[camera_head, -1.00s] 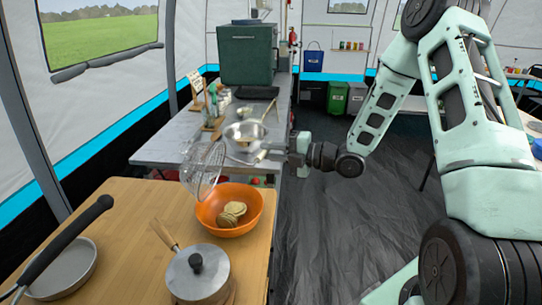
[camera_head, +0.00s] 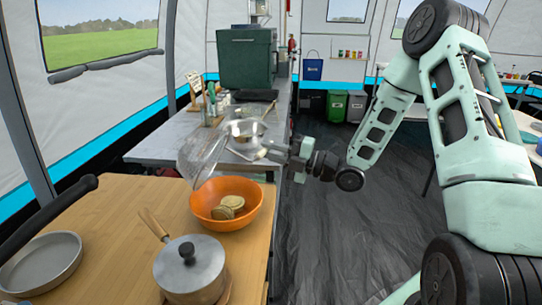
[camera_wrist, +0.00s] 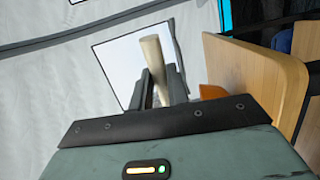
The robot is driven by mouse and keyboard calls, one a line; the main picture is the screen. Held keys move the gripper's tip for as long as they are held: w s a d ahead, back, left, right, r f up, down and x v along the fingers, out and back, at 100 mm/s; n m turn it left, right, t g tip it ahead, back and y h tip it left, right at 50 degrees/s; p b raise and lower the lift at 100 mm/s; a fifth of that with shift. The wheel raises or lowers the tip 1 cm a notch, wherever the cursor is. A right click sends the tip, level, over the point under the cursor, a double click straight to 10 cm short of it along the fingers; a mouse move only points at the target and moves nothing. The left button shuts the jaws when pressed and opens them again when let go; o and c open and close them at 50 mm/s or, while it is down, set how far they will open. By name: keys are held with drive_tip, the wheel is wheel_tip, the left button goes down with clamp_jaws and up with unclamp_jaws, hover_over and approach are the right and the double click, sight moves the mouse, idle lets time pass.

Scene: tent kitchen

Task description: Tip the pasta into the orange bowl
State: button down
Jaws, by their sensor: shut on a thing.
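The orange bowl (camera_head: 205,216) stands on the wooden table, and a bit of orange shows in the wrist view (camera_wrist: 212,92). Pale, rounded pieces of pasta (camera_head: 230,206) lie in the bowl. My gripper (camera_head: 283,151) is shut on the pale handle (camera_wrist: 154,62) of a wire strainer (camera_head: 202,155). The strainer is tilted on edge above the bowl's far left side. Its mesh is see-through and blurred, and I see no pasta in it. My gripper is beyond and to the right of the bowl.
A lidded saucepan (camera_head: 190,270) stands close in front of the bowl. A grey frying pan (camera_head: 40,264) lies at the left of the wooden table (camera_head: 110,225). A metal pot (camera_head: 246,130) stands on the grey counter behind. The floor to the right is open.

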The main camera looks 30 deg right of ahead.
drive_tip(key=shift+w+a+f+m+t+y+b, duration=0.15)
drive_tip(key=shift+f+t+y+b, duration=0.45)
drive_tip(key=shift+b, duration=1.55)
drive_tip(key=shift+w+a+f+m+t+y+b, duration=0.15)
drive_tip(key=shift+f+t+y+b, duration=0.45)
drive_tip(key=shift+b, duration=1.55)
drive_tip(key=shift+s+d, duration=0.1)
drive_tip(key=shift+s, duration=0.05)
